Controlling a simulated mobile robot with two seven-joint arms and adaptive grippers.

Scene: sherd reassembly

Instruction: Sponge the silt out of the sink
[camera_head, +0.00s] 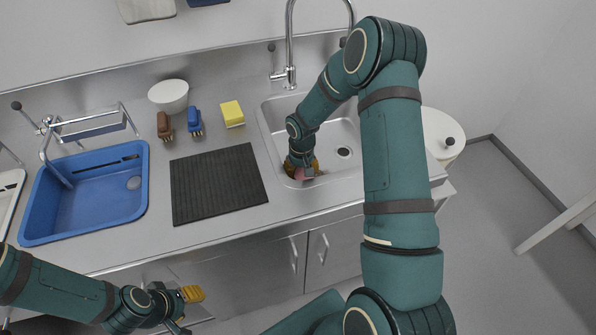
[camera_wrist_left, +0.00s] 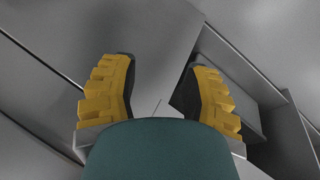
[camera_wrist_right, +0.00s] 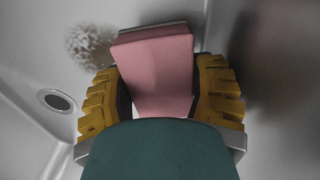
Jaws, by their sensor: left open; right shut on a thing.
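The steel sink (camera_head: 277,121) is set in the right part of the counter, partly covered by my right arm. My right gripper (camera_head: 302,168) is down inside the sink, shut on a pink sponge (camera_head: 305,174). In the right wrist view the sponge (camera_wrist_right: 155,75) sits between the yellow fingers and has a grey layer along its far edge. A speckled brown patch of silt (camera_wrist_right: 90,46) lies on the sink floor, left of the sponge's far end. My left gripper (camera_head: 188,308) is open and empty in front of the cabinets; its spread fingers show in the left wrist view (camera_wrist_left: 160,85).
The sink's drain (camera_head: 344,152) is right of my right gripper, and the tap (camera_head: 290,75) stands behind. Left of the sink are a yellow block (camera_head: 232,113), blue brush (camera_head: 194,121), brown brush (camera_head: 164,126), white bowl (camera_head: 169,95), dark ribbed mat (camera_head: 217,184) and blue basin (camera_head: 85,190).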

